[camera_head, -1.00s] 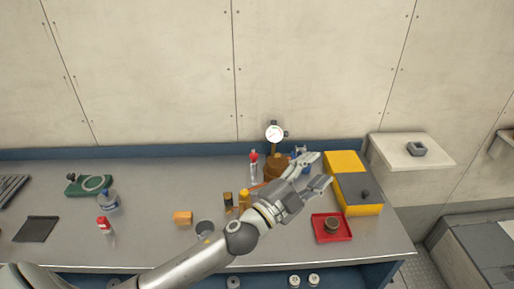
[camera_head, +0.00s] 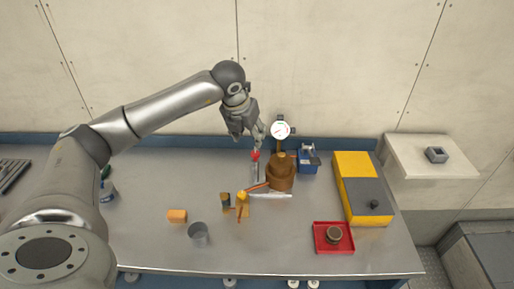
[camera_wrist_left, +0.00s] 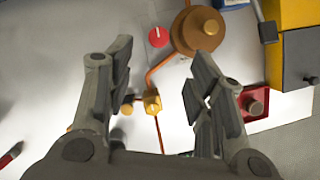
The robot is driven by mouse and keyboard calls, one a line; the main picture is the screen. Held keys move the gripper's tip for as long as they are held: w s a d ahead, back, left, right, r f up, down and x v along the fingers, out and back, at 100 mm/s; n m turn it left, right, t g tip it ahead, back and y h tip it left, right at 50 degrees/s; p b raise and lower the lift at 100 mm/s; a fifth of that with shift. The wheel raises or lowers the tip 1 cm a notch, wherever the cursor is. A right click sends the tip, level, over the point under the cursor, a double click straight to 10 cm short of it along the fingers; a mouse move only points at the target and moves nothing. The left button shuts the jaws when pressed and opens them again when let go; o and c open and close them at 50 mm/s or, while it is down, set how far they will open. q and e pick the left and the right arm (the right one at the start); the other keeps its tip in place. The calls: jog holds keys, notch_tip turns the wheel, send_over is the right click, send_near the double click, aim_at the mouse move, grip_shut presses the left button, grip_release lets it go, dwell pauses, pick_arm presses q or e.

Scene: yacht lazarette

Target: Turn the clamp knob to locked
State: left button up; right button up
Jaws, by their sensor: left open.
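A round red knob with a white line (camera_wrist_left: 158,37) shows in the left wrist view, left of a brown stepped base (camera_wrist_left: 199,31). In the head view its red top (camera_head: 255,156) stands beside the brown base (camera_head: 281,174), which has a dial gauge (camera_head: 281,130) behind it. I take this red knob as the clamp knob, but no lock marking is readable. My left gripper (camera_head: 247,138) hangs above and just behind the red top, apart from it. Its fingers (camera_wrist_left: 160,65) are spread and empty. My right gripper is in neither view.
A small orange-yellow fitting (camera_head: 243,198), an orange block (camera_head: 177,216) and a grey cup (camera_head: 198,234) lie in front. A blue device (camera_head: 308,160), a yellow-and-grey box (camera_head: 352,165) and a red tray (camera_head: 319,246) stand to the right. The bench's front middle is clear.

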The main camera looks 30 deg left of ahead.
aim_at(255, 153)
pick_arm(q)
jog(key=p+x, duration=0.3)
jog(key=x, duration=0.6)
jog(key=shift+a+f, duration=0.1)
jog(key=shift+w+f, duration=0.15)
jog(key=shift+f, duration=0.5)
